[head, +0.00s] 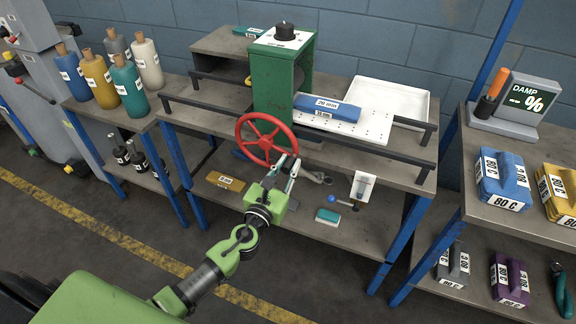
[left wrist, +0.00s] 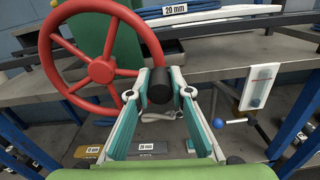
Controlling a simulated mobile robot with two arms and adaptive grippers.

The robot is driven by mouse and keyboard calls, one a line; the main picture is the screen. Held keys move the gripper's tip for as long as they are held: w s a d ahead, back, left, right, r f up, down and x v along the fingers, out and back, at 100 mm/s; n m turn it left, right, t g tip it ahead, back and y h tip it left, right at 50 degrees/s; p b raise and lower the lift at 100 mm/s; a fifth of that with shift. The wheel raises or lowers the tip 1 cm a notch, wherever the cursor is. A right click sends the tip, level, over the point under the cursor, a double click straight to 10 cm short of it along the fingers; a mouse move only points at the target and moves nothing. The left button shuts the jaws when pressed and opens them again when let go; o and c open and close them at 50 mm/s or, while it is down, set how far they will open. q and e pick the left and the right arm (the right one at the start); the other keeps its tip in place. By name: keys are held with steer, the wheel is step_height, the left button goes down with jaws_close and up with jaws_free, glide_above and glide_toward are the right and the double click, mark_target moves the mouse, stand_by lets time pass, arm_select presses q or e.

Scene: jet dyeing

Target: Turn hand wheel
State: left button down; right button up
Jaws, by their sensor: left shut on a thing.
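The red hand wheel (head: 266,141) with several spokes stands upright on the front of a green machine housing (head: 272,92) on the workbench. It also shows large at the left of the left wrist view (left wrist: 102,71). A black handle (left wrist: 157,70) sticks out from the right side of its rim. My left gripper (head: 289,166) is at the lower right of the wheel. In the left wrist view its fingers (left wrist: 161,86) are on both sides of the black handle and shut on it. My right gripper is not in view.
Dark rails (head: 345,150) run along the bench front. Bottles (head: 127,88) stand on the left shelf. Labelled blocks (head: 502,182) sit on the right shelf. The floor in front is clear.

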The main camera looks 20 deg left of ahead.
arm_select(q)
steer(key=c, duration=1.8)
jaws_free()
steer(key=shift+c, duration=0.2)
steer(key=s, duration=1.2)
steer(key=shift+a, duration=0.2)
